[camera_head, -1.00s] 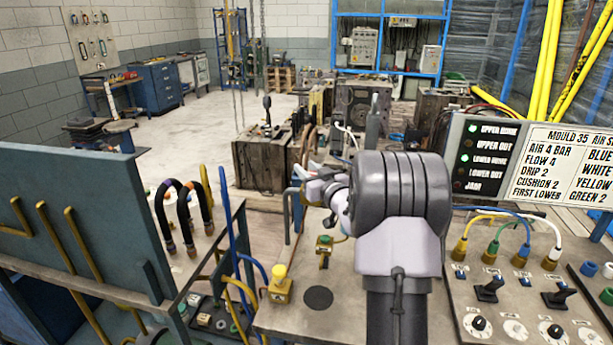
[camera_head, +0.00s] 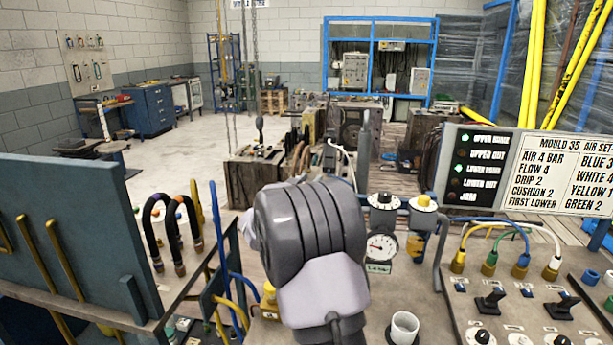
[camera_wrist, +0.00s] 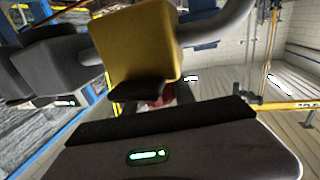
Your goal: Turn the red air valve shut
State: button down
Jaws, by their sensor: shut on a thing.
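In the head view my arm's wrist blocks the sight of my gripper and of the red air valve. In the wrist view my gripper (camera_wrist: 158,100) has its dark pads close together, with a small red piece, seemingly the red air valve (camera_wrist: 160,94), between them. Only a bit of the red shows, so its angle cannot be told. A yellow block (camera_wrist: 140,45) sits just above the pads, close to the camera, with a grey pipe behind it.
A pressure gauge (camera_head: 380,247) and a yellow-capped unit (camera_head: 424,205) stand right of my arm. A white cup (camera_head: 404,327) is near the front. The control panel (camera_head: 470,320) and signboard (camera_head: 505,165) are at right. Bent dark hoses (camera_head: 160,235) and a blue-grey panel (camera_head: 75,235) are at left.

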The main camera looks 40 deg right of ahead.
jog(key=m+g, duration=0.1)
jog(key=g+h+p, duration=0.1)
jog(key=m+g+p, duration=0.1)
jog(key=g, duration=0.1)
jog(key=shift+s+r+m+h, duration=0.25)
jog(key=shift+m+h, duration=0.05)
jog(key=shift+s+d+f+m+g+p, duration=0.1)
jog(key=shift+s+m+g+p, duration=0.15)
jog(key=shift+m+g+p, duration=0.9)
jog(key=shift+s+d+m+g+p, duration=0.1)
jog(key=shift+s+m+g+p, duration=0.15)
jog(key=shift+m+g+p, duration=0.85)
jog(key=shift+n+g+b, duration=0.25)
jog(key=shift+g+b, duration=0.15)
jog(key=shift+g, duration=0.25)
jog(key=c, duration=1)
grip_release()
jog(key=shift+c, duration=0.2)
jog(key=w+a+p, duration=0.1)
jog(key=a+p, duration=0.1)
jog(key=a, duration=1)
